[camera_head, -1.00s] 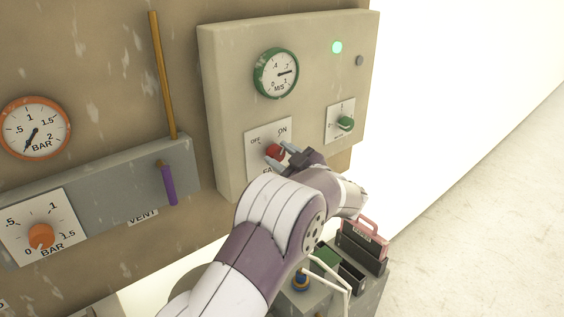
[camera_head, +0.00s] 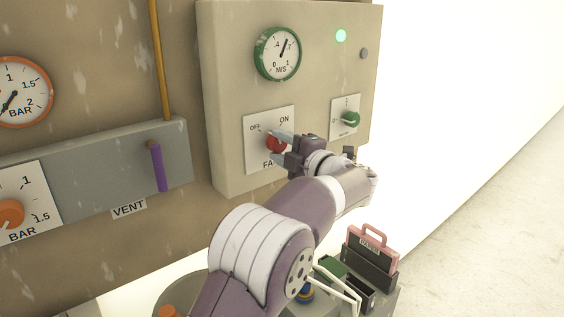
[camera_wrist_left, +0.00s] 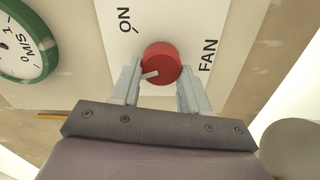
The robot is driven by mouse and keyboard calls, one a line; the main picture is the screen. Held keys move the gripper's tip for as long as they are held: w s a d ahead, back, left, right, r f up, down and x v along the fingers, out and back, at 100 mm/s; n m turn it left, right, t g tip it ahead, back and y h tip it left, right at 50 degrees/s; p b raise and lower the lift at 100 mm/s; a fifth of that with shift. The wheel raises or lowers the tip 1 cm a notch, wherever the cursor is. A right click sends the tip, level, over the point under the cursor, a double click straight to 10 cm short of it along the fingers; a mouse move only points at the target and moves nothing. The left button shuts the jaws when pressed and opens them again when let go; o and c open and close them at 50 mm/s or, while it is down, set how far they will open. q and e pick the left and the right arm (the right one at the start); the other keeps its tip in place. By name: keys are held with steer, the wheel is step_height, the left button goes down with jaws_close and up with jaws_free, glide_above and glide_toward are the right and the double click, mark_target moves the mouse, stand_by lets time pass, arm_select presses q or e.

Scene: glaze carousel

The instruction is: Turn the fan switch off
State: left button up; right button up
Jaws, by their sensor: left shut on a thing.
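The fan switch is a red round knob (camera_head: 276,144) on a white plate (camera_head: 256,127) marked OFF at upper left, ON at upper right and FAN below. My left gripper (camera_head: 274,146) is shut on the knob, a finger on either side, and partly covers it and the FAN label. In the left wrist view the knob (camera_wrist_left: 161,60) sits between the fingertips (camera_wrist_left: 160,72). Its white mark points left and slightly down there, away from ON. OFF is hidden there. The green-rimmed M/S gauge (camera_head: 278,54) has its needle pointing up and slightly right.
A green knob (camera_head: 350,119) sits right of the fan switch. A green lamp (camera_head: 341,36) is lit above, beside a grey one (camera_head: 364,53). A purple lever (camera_head: 157,167) is at left. A pink-handled box (camera_head: 371,249) stands at lower right.

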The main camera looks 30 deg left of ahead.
arm_select(q)
steer(key=n+b, duration=0.3)
steer(key=shift+f, duration=0.1)
steer(key=shift+r+n+b, duration=0.2)
steer(key=shift+n+b, duration=0.75)
steer(key=shift+n, duration=0.05)
steer(key=shift+r, duration=0.1)
steer(key=o, duration=1.1)
steer(key=shift+w, duration=0.1)
steer(key=shift+c, duration=0.2)
steer(key=shift+d+f, duration=0.1)
steer(key=shift+f, duration=0.1)
steer(key=v, duration=1.2)
steer(key=shift+d, duration=0.25)
